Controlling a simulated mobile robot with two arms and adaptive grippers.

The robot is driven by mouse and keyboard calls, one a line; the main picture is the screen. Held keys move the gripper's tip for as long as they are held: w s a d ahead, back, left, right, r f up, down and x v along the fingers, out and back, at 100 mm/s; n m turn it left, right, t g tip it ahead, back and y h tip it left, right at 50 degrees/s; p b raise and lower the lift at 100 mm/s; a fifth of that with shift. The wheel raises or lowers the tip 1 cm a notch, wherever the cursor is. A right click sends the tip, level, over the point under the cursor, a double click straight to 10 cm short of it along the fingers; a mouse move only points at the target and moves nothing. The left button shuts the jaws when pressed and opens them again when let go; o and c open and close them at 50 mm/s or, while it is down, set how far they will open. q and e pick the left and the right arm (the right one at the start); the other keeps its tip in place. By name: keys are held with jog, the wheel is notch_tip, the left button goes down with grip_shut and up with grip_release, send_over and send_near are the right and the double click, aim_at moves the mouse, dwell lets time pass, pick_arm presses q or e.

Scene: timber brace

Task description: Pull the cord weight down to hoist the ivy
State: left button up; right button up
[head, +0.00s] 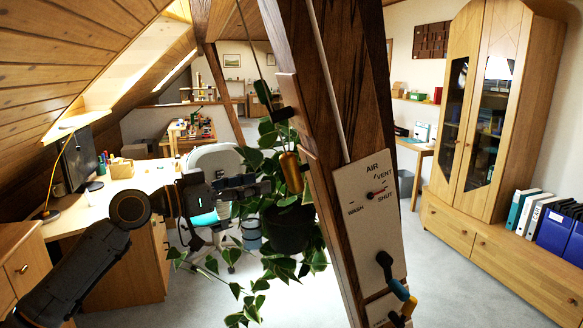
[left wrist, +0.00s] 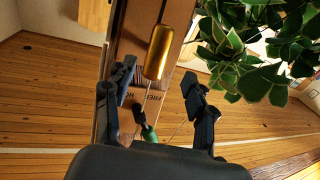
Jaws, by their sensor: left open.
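The cord weight (head: 291,172) is a brass-coloured cylinder hanging on a thin cord beside the dark timber brace (head: 340,90). My left gripper (head: 268,187) is just left of the weight, open and empty. In the left wrist view the weight (left wrist: 161,52) shows ahead of and between the spread fingers (left wrist: 157,76), with no clear contact. The ivy (head: 245,290) trails from a dark hanging pot (head: 288,230) just below and behind the weight. Ivy leaves (left wrist: 245,50) also show at the right of the left wrist view. My right gripper is out of view.
A green-handled lever (head: 264,94) is higher up. A desk (head: 130,180) and office chair (head: 215,165) stand behind my left arm.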

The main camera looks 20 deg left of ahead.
aim_at(286, 175)
pick_arm(q)
jog(key=p+x, duration=0.3)
jog(key=x, duration=0.5)
jog(key=shift+d+r, duration=0.15)
jog(key=shift+r, duration=0.05)
jog(key=shift+w+d+f+p, duration=0.15)
jog(key=shift+w+d+p, duration=0.25)
jog(key=shift+w, duration=0.1)
grip_shut()
